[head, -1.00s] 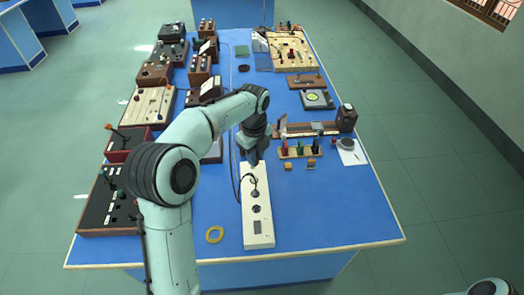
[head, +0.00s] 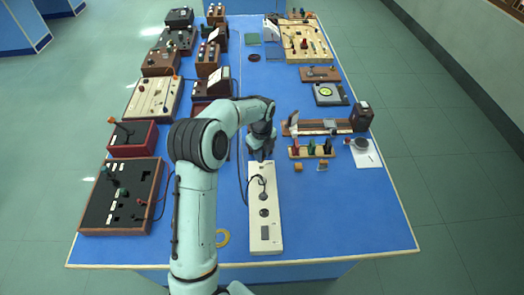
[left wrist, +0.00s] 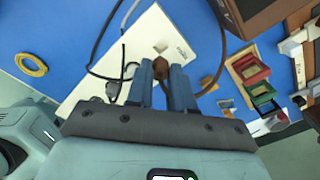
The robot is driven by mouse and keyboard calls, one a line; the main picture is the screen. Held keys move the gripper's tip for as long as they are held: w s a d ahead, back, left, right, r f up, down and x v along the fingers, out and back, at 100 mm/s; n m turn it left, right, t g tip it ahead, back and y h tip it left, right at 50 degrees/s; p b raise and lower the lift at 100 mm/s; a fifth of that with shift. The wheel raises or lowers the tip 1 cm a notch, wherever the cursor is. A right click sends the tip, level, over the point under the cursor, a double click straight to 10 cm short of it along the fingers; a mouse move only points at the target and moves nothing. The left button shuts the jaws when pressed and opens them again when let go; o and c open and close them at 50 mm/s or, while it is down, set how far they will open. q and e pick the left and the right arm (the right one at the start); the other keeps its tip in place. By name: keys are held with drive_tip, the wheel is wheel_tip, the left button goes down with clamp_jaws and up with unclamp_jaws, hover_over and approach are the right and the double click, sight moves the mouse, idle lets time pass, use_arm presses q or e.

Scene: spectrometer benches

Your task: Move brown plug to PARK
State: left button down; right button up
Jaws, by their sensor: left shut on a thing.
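My left gripper (head: 261,156) is over the far end of the long white panel (head: 264,232). In the left wrist view its two blue fingers (left wrist: 161,82) are shut on the brown plug (left wrist: 161,66). A brown cord (left wrist: 213,78) runs from near the plug to the right. The plug is over the panel (left wrist: 147,40), beside a small printed label (left wrist: 182,50) too blurred to read. I cannot tell whether the plug is seated in a socket or just above it. In the head view the gripper hides the plug. My right gripper is not in view.
A black cable (head: 249,183) loops onto the panel. A wooden rack with coloured pieces (head: 312,149) stands to the right, with small blocks (head: 298,167) before it. A yellow ring (left wrist: 31,63) lies left of the panel. Instrument boxes line the table's left side. The front right is clear.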

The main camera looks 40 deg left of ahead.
use_arm(q)
drive_tip(key=shift+f+b, duration=0.5)
drive_tip(key=shift+f, duration=2.05)
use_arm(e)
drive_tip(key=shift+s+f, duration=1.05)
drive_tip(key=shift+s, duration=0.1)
use_arm(q)
drive_tip(key=c, duration=0.9)
unclamp_jaws()
drive_tip(key=shift+r, duration=0.1)
wheel_tip(320, 180, up, 13)
drive_tip(key=shift+w+r+p, duration=0.1)
drive_tip(key=shift+p, duration=0.2)
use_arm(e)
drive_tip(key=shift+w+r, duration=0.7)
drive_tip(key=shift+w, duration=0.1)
